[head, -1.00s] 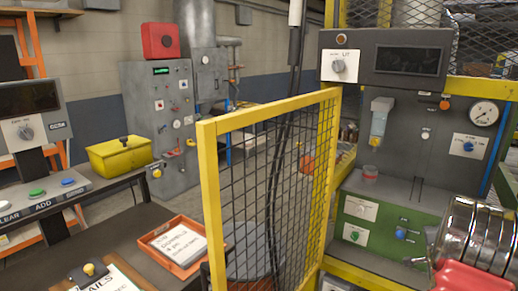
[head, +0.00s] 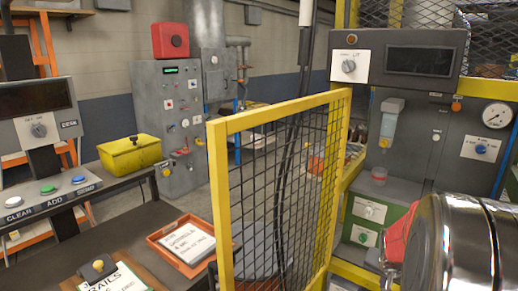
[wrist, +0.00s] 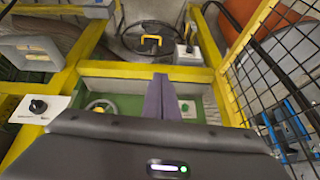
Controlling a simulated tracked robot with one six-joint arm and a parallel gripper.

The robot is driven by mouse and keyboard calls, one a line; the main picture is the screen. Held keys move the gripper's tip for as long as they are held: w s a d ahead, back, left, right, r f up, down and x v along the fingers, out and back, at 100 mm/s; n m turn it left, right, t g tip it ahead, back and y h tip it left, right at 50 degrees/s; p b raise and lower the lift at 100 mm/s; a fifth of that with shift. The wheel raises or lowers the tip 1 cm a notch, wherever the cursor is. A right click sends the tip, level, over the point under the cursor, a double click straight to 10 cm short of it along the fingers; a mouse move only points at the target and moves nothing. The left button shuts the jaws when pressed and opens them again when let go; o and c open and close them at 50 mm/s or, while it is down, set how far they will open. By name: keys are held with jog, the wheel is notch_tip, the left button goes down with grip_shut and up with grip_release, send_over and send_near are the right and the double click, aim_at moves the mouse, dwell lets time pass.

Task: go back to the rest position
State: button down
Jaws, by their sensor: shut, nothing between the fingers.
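My gripper (wrist: 160,97) shows in the wrist view as two purple-grey fingers pressed together, with no gap and nothing held. It is over a green panel between yellow rails, apart from the mesh guard at the right. In the head view, chrome and red parts of my arm fill the lower right corner; the fingers do not show there.
A yellow mesh guard (head: 222,205) stands in the middle, beside a grey and green machine panel (head: 430,150) with a gauge. A dark bench (head: 125,235) at left carries an orange tray (head: 158,240). A yellow box (head: 130,153) stands behind. Open floor shows beyond the guard.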

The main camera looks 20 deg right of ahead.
jog(key=s+a+r+n+y, duration=0.1)
jog(key=a+r+n, duration=0.3)
jog(key=a, duration=0.8)
jog(key=s+a+r+n+t+y, duration=0.1)
jog(key=s+a+r+n, duration=0.3)
jog(key=a, duration=0.9)
jog(key=s+a+r+n+t+y, duration=0.1)
jog(key=s+a+r+n+y, duration=0.1)
jog(key=a, duration=1.1)
notch_tip(320, 180, up, 3)
jog(key=shift+s+r+n, duration=0.2)
jog(key=shift+s+n, duration=0.25)
jog(key=shift+n, duration=0.55)
